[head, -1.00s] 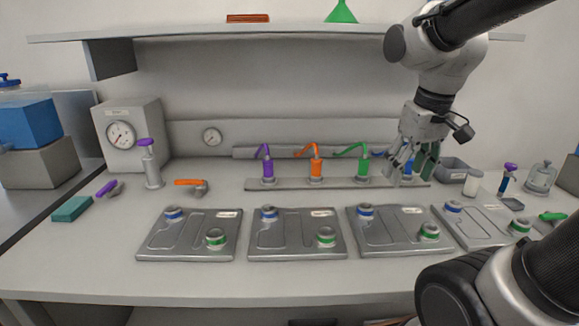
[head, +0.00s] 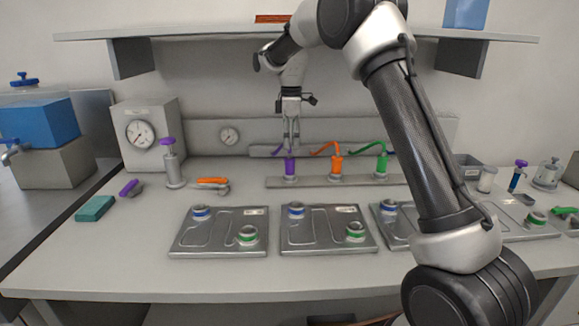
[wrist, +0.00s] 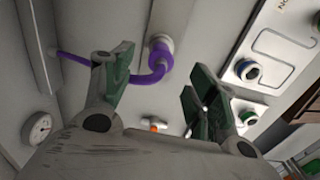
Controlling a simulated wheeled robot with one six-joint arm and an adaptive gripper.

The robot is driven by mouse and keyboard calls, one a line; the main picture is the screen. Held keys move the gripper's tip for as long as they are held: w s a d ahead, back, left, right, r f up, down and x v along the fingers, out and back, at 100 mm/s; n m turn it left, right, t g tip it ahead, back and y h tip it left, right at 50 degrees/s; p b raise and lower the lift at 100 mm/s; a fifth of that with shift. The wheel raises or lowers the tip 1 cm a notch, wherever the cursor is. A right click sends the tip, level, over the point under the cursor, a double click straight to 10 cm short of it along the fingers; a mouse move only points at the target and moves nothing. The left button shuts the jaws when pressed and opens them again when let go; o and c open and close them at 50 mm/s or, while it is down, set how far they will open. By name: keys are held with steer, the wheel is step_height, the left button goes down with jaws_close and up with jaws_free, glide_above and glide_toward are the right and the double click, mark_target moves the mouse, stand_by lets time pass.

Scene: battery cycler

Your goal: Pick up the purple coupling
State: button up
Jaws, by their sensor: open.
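The purple coupling (head: 290,167) stands upright on the rail at the back of the bench, with a purple hose curving from its top. In the wrist view the coupling (wrist: 160,55) shows with its hose bending away to the left. My gripper (head: 291,143) points down just above the coupling in the head view. In the wrist view my gripper (wrist: 156,74) has its green-padded fingers spread, with the hose passing near the left finger. Nothing is held. Whether a finger touches the hose is unclear.
An orange coupling (head: 336,165) and a green coupling (head: 381,164) stand to the right on the same rail (head: 312,181). Metal plates with blue and green ports (head: 330,240) lie in front. A purple-topped pump (head: 174,165) stands left. My arm hides part of the right side.

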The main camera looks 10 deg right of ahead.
mark_target(290, 153)
steer(key=f, duration=0.7)
steer(key=shift+s+a+f, duration=0.1)
steer(key=shift+a+f, duration=0.15)
steer(key=shift+f, duration=0.05)
steer(key=c, duration=1.2)
